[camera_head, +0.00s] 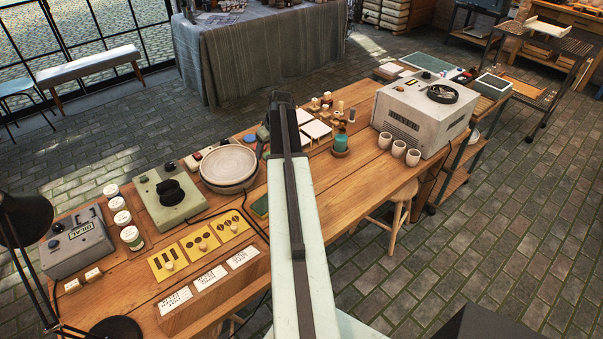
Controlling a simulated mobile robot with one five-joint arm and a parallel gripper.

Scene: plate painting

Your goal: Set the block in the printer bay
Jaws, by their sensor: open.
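My arm reaches up from the bottom middle, and my gripper (283,98) is the dark end at its top, above the far side of the wooden table. It is open, and I see nothing held in it. A flat green block-like piece (260,206) lies on the table just left of my arm, partly hidden by it. I cannot tell for sure whether it is the block. No printer bay can be made out with certainty. A grey box device with a display (78,240) stands at the left end, and a green-grey device with a black knob (170,197) stands beside it.
A round pale wheel or dish (229,164) sits left of my arm. Yellow cards (203,244) lie in front. A turquoise jar (340,142), several cups (399,149) and a large pale machine (424,114) stand to the right. A black lamp (25,216) is at the left.

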